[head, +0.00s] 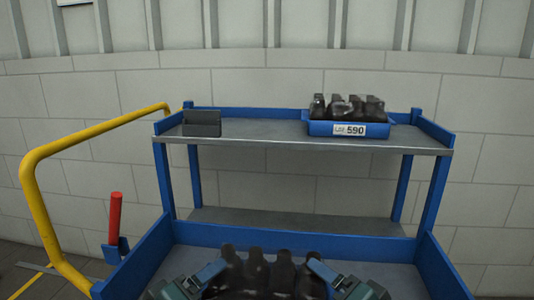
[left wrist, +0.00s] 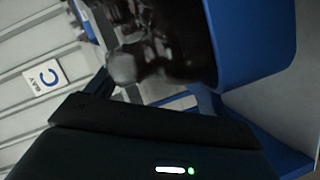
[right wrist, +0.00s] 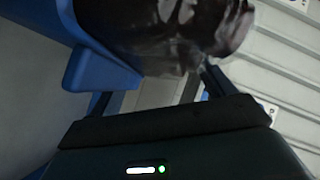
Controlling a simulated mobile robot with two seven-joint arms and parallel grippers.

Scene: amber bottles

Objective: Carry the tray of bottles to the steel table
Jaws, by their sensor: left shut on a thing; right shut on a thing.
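A tray of dark bottles (head: 268,275) is at the bottom of the head view, between my two grippers. The tray's blue wall shows in the left wrist view (left wrist: 250,40) and as a blue ledge in the right wrist view (right wrist: 95,68). My left gripper (head: 195,279) is shut on the tray's left end, and my right gripper (head: 338,281) is shut on its right end. The tray's base is out of the head view, so I cannot tell whether it touches anything. A blue-framed table with grey metal surfaces (head: 260,132) stands ahead.
Another blue tray of dark bottles (head: 348,129), labelled 590, sits on the raised shelf at right. A dark grey bin (head: 202,124) is at its left. The shelf between them is clear. A yellow rail (head: 60,145) and a red handle (head: 115,215) stand at left.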

